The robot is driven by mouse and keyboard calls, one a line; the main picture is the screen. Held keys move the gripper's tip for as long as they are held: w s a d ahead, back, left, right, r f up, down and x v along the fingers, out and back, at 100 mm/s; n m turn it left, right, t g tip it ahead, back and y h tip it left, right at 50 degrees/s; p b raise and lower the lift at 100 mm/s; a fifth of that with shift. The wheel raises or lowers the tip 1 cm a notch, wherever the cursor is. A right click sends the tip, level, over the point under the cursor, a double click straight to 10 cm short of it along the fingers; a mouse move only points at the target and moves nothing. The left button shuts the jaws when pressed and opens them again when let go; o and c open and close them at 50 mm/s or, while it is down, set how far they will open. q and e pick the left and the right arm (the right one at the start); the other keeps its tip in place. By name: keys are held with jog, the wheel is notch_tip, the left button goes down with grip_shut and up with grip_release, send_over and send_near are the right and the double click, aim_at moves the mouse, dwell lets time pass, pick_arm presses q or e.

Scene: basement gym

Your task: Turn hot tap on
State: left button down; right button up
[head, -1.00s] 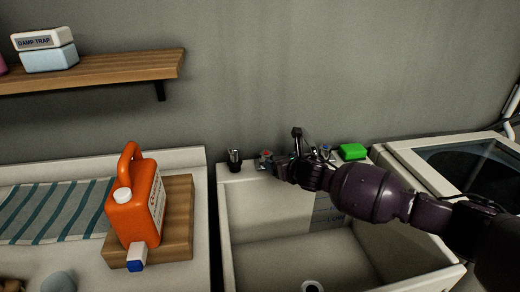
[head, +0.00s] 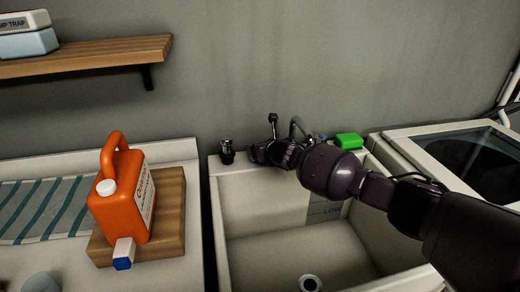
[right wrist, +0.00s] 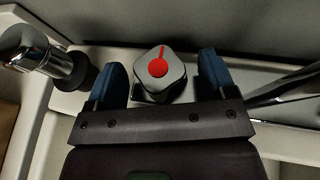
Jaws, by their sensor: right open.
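The hot tap (right wrist: 158,70) shows in the right wrist view as a grey, rounded-square knob with a red dot and a red line on top. My right gripper (right wrist: 163,82) is open, with one blue-padded finger on each side of the knob. Whether the fingers touch it I cannot tell. In the head view my right gripper (head: 262,152) is over the sink's back ledge, and it hides the knob there. A blue-marked knob (head: 321,137) shows partly behind my arm. The curved metal spout (head: 297,127) rises between. My left gripper is not in view.
The white sink (head: 235,225) lies below my right arm. A dark-and-chrome fitting (head: 227,152) stands left of the gripper, and a green block (head: 349,140) sits on the ledge at right. An orange jug (head: 122,200) stands on a wooden board (head: 172,205) at left.

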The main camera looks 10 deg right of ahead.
jog(key=shift+w+a+f, duration=0.1)
jog(key=shift+w+f, duration=0.05)
jog(key=shift+w, duration=0.25)
jog(key=shift+c, duration=0.6)
jog(key=c, duration=0.8)
